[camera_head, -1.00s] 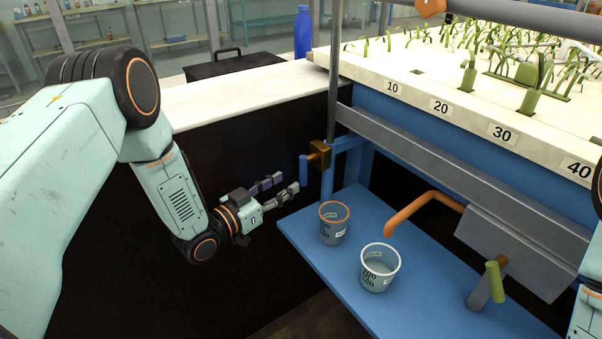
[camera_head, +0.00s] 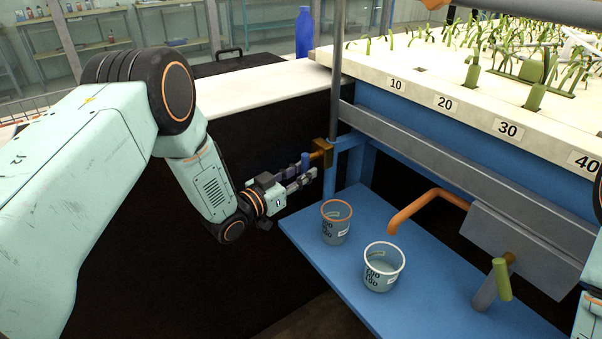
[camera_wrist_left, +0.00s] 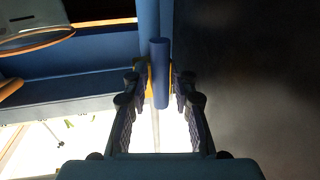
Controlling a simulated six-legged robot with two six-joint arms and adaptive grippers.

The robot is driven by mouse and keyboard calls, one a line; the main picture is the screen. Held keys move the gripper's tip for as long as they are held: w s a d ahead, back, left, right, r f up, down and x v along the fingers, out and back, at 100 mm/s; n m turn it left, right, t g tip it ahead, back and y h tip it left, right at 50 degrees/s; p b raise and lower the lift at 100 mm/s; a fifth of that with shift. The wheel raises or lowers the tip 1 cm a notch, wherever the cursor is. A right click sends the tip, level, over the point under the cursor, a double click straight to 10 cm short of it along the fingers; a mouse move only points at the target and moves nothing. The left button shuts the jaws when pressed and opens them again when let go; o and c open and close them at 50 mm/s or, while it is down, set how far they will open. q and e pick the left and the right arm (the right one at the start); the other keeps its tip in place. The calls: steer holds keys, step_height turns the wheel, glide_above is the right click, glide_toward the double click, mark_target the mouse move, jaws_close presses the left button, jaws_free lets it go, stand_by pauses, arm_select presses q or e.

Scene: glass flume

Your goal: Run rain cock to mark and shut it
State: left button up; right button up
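The rain cock is a brass body (camera_head: 321,153) on the upright pipe, with a blue lever (camera_head: 305,160) hanging down. My left gripper (camera_head: 307,172) is at this lever with its fingers open. In the left wrist view the blue lever (camera_wrist_left: 160,72) stands between the two open fingers (camera_wrist_left: 160,88), with a gap on each side. An orange-rimmed cup (camera_head: 335,228) with marks on its wall stands on the blue shelf below. A white-rimmed marked cup (camera_head: 381,274) stands nearer, below the orange spout (camera_head: 425,203). My right gripper is out of view.
A second cock with a green handle (camera_head: 501,280) sits at the right of the blue shelf (camera_head: 322,262). The planted flume bed, with number labels (camera_head: 445,104), lies above. A grey rail (camera_head: 440,155) runs along its side. A blue bottle (camera_head: 303,35) stands behind.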

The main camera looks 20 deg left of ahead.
arm_select(q)
jaws_close()
